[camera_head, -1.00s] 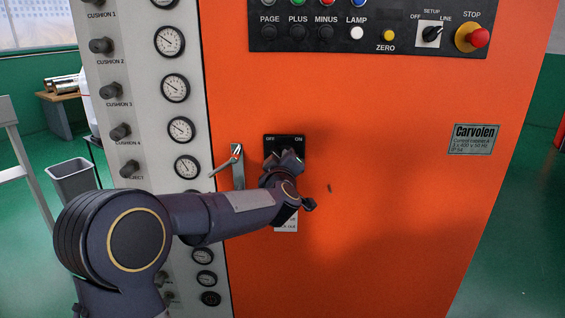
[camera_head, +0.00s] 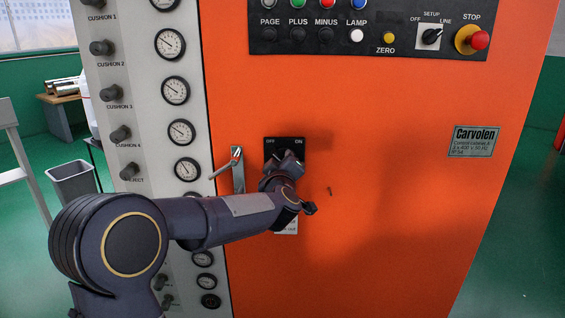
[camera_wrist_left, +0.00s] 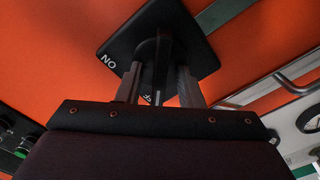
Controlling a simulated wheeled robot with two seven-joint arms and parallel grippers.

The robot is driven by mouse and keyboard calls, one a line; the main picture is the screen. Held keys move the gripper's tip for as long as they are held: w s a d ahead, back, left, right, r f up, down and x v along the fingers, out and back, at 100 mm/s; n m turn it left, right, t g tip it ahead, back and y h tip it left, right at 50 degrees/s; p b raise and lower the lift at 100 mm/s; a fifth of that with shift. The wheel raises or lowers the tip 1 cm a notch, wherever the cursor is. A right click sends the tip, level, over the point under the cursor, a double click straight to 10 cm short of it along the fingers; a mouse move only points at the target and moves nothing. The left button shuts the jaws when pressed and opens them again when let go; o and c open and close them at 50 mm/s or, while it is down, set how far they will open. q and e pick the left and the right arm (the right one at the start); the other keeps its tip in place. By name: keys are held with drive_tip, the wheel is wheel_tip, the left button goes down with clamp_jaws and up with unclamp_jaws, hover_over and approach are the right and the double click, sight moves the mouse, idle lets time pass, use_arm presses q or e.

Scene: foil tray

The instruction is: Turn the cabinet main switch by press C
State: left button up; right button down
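The main switch has a black plate (camera_head: 285,143) marked OFF at its left and ON at its right, on the orange cabinet (camera_head: 400,210). In the left wrist view the plate (camera_wrist_left: 198,42) appears turned over, with its dark handle (camera_wrist_left: 160,65) standing out from it. My left gripper (camera_head: 287,160) is at the switch and hides most of the handle in the head view. In the left wrist view its two fingers (camera_wrist_left: 158,88) stand apart, one on each side of the handle; firm contact cannot be made out. My right gripper is not in view.
A metal lever handle (camera_head: 230,165) sticks out just left of the switch. A grey panel with gauges (camera_head: 182,130) and knobs is further left. A button panel (camera_head: 370,25) with a red stop button (camera_head: 480,38) is above.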

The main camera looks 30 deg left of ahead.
use_arm(q)
drive_tip(key=v, duration=0.7)
drive_tip(key=shift+s, duration=0.2)
